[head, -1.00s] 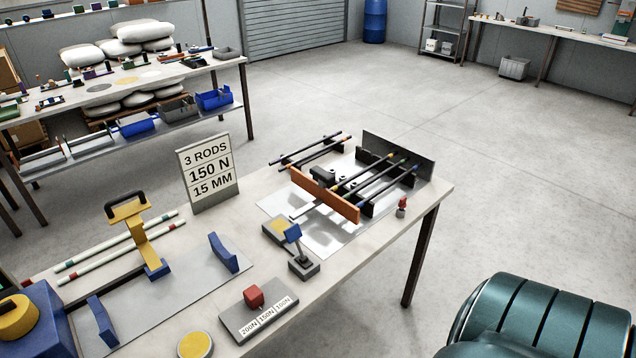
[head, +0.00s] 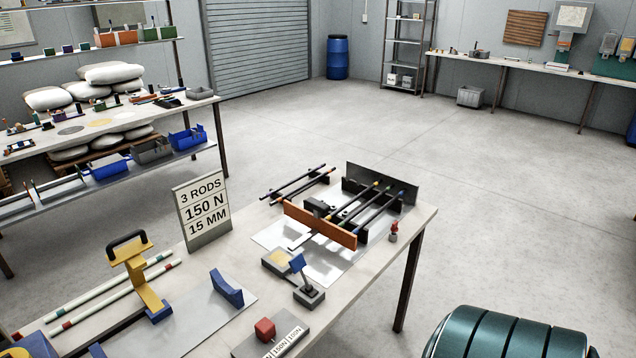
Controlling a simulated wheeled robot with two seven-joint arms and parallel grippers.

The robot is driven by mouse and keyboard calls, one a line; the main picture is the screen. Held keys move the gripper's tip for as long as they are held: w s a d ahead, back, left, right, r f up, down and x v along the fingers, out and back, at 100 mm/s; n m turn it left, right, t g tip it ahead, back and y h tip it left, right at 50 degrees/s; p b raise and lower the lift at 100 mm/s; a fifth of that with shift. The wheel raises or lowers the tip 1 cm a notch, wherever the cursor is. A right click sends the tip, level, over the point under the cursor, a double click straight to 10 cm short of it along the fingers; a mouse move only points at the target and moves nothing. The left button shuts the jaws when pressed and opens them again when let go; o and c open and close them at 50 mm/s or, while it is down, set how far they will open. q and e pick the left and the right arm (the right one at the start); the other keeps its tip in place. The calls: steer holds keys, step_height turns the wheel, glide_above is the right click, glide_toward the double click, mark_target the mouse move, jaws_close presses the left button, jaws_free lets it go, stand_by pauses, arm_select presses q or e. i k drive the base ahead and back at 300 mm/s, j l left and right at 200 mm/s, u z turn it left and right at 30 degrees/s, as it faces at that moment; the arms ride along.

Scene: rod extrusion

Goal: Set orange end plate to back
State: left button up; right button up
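The orange end plate (head: 319,225) stands upright on edge on the bright metal sheet (head: 340,264), at the near-left side of the rod fixture. Several dark rods with coloured ends (head: 370,207) run from near the orange plate toward a dark grey upright plate (head: 382,184) at the far right side. A dark block (head: 318,208) sits just behind the orange plate. I cannot tell whether the rods touch the orange plate. Neither of my grippers shows in the head view.
A sign reading 3 RODS, 150 N, 15 MM (head: 203,211) stands left of the fixture.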

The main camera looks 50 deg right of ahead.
mark_target(317, 225)
steer(key=z, duration=1.65)
